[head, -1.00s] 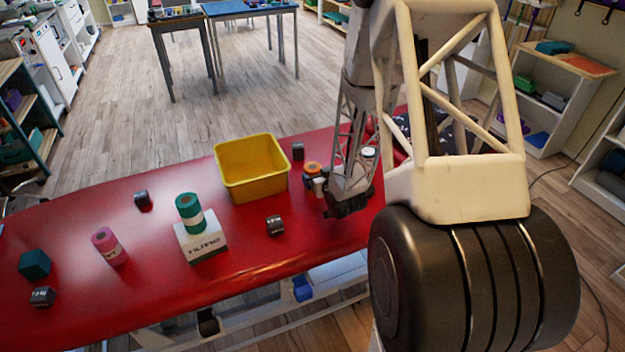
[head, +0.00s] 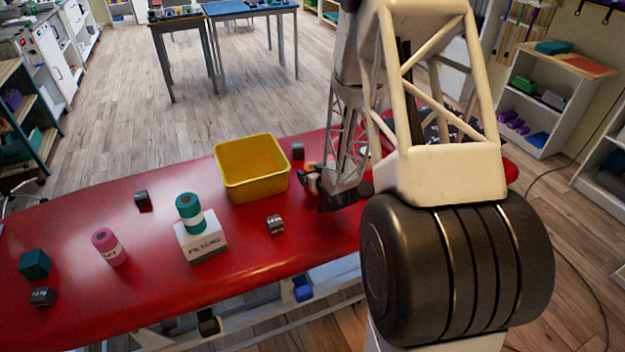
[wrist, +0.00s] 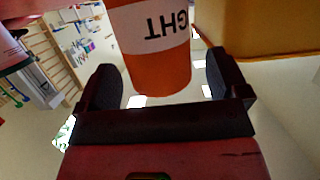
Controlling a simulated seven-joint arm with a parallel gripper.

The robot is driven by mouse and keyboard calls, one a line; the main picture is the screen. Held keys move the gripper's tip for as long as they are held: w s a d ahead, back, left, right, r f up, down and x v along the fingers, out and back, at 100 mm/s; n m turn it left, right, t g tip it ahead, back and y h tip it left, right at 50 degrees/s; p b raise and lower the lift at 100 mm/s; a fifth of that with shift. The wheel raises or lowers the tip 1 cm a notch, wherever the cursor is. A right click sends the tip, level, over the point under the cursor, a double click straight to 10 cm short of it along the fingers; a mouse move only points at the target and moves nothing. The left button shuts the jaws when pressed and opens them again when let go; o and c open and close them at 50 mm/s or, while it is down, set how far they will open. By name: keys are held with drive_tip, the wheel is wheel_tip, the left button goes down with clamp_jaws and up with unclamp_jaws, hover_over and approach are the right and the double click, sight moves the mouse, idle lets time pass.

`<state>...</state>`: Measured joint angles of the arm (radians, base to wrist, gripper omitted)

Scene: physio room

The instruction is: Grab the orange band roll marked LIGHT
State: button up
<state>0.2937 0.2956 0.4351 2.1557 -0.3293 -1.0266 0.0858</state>
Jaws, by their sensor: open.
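The orange band roll (wrist: 160,65) fills the upper middle of the wrist view, with a white label whose visible letters read "GHT". In the head view only a bit of the orange roll (head: 311,165) shows; my gripper hides the rest. My gripper (wrist: 165,82) is open, with one dark finger on each side of the roll. The fingers look apart from the roll, with a narrow gap on each side. In the head view my gripper (head: 318,184) is low over the red table, right of the yellow bin.
The yellow bin (head: 252,185) stands close left of the roll; its wall (wrist: 275,25) shows in the wrist view. A teal roll (head: 189,212) stands on a white box (head: 203,243). A pink roll (head: 108,246), a green cube (head: 34,264) and several dark weights (head: 275,225) are on the red table (head: 150,285).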

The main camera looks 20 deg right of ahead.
drive_tip(key=shift+x, duration=0.85)
drive_tip(key=c, duration=1.2)
drive_tip(key=shift+r, duration=0.15)
drive_tip(key=shift+r, duration=4.9)
